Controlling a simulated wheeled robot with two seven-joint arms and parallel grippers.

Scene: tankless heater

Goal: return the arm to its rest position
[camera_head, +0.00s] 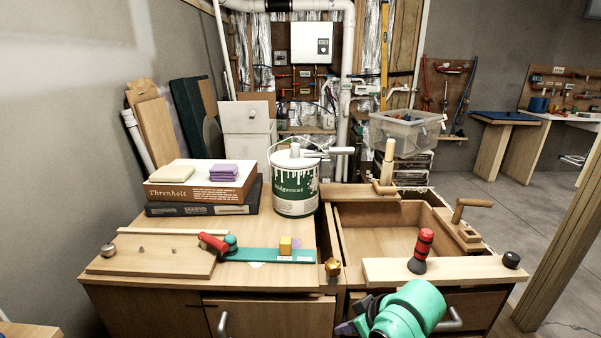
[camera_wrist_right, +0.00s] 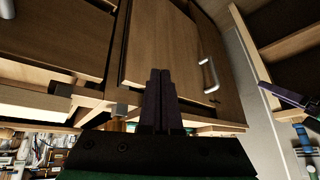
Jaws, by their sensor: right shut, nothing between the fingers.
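My right arm (camera_head: 408,308) is teal and shows at the bottom of the head view, in front of the workbench cabinet. My right gripper (camera_head: 346,328) is partly cut off by the lower edge there, close to the cabinet front. In the right wrist view its two dark fingers (camera_wrist_right: 161,88) are pressed together with nothing between them. Behind them is a wooden cabinet door (camera_wrist_right: 165,50) with a metal handle (camera_wrist_right: 208,74). I cannot tell whether the fingers touch the cabinet.
The workbench (camera_head: 130,288) carries a paint can (camera_head: 295,195), a book box (camera_head: 200,190) and small tools. An open drawer (camera_head: 385,240) with a red-and-black handled tool (camera_head: 422,250) on its front board is above my right arm. Clear floor (camera_head: 520,190) lies to the right.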

